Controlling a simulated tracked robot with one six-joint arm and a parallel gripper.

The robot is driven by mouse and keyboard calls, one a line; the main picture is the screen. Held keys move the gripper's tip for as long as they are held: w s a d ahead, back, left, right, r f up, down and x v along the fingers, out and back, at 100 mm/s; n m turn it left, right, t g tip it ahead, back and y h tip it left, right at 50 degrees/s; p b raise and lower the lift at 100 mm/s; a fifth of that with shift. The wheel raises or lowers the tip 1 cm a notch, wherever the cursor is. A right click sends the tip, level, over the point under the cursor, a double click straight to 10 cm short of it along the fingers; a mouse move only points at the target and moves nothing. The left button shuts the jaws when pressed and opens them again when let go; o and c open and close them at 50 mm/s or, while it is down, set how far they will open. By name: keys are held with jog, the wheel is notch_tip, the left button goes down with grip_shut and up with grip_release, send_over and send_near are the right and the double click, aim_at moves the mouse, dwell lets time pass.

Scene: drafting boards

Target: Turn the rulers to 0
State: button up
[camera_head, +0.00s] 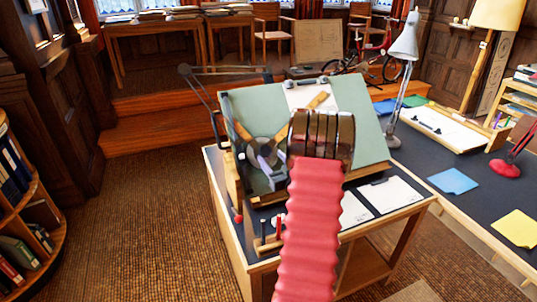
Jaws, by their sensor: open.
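The pale green drafting board (368,125) stands tilted on the desk. Two wooden rulers form a V on it. The left ruler (240,131) slants down to the right, and the right ruler (318,100) slants down to the left, partly hidden by my arm. They converge on the drafting head (264,150), where small grey and dark parts overlap. No scale reading is legible. My arm, with red bellows and brassy rings, reaches up over the board. My gripper (270,163) seems to be among the dark parts by the head, open; contact cannot be told.
Papers (390,195) lie on the dark desktop (213,160) in front of the board. A grey desk lamp (404,48) stands close at the right. A long table with blue sheets and a red lamp (505,168) runs along the right. Brown carpet (130,220) is clear at left.

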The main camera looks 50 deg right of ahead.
aim_at(268, 152)
jog(key=shift+x, duration=2.1)
grip_shut()
jog(key=shift+d, duration=0.15)
jog(key=shift+s, duration=0.15)
